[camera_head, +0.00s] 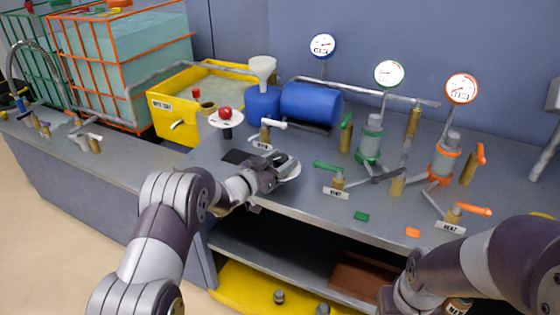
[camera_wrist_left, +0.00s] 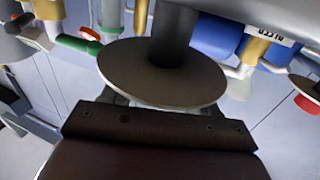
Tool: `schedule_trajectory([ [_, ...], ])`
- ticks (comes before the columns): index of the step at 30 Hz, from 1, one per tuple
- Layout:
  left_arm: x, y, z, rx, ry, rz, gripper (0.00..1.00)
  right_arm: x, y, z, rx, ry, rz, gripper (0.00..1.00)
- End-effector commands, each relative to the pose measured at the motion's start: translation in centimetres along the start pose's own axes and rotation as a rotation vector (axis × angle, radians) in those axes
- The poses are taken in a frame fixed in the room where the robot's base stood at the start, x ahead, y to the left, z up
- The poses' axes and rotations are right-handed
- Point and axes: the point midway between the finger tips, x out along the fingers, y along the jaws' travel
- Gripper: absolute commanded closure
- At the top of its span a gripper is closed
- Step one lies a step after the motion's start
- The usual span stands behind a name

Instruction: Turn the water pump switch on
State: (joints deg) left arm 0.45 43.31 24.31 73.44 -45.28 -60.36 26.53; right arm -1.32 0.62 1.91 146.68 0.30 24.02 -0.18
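No part is plainly marked as the water pump switch. The left wrist view shows a grey disc (camera_wrist_left: 130,82) with a dark post (camera_wrist_left: 173,38) close to the gripper. The fingers are hidden, so I cannot tell their opening. My right arm is at lower right; its gripper is not visible.
A yellow tub (camera_head: 170,131) and blue tank (camera_head: 311,104) stand behind. Gauges, pipes and a green-handled valve (camera_head: 329,168) crowd the right bench. An open shelf is below.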

Motion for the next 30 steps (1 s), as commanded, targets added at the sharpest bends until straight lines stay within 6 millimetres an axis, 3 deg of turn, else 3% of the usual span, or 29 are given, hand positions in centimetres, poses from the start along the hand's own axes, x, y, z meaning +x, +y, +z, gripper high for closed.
schedule_trajectory([
  [1, -0.01, 0.00, 0.00, 0.000, 0.000, 0.000, 0.59, 0.00, 0.00, 0.00, 0.000, 0.000, 0.000, 0.55],
  [3, -0.02, 0.00, 0.00, 0.000, 0.000, 0.000, 0.78, 0.00, 0.00, 0.00, 0.000, 0.000, 0.000, 0.55],
  [20, -0.01, -0.02, -0.07, 0.001, 0.001, 0.131, 0.78, -0.43, 0.00, -0.05, 0.000, 0.000, 0.000, 0.55],
  [21, -0.01, -0.02, -0.07, 0.001, 0.001, 0.131, 0.44, -0.43, 0.00, -0.05, 0.000, 0.000, 0.000, 0.55],
  [23, -0.02, -0.02, -0.06, 0.001, 0.001, 0.131, 0.26, -0.43, 0.00, -0.05, 0.000, 0.000, 0.000, 0.55],
  [30, -0.03, -0.03, -0.03, 0.000, 0.000, 0.130, 0.26, -0.43, 0.00, -0.05, 0.000, 0.000, 0.000, 0.55],
])
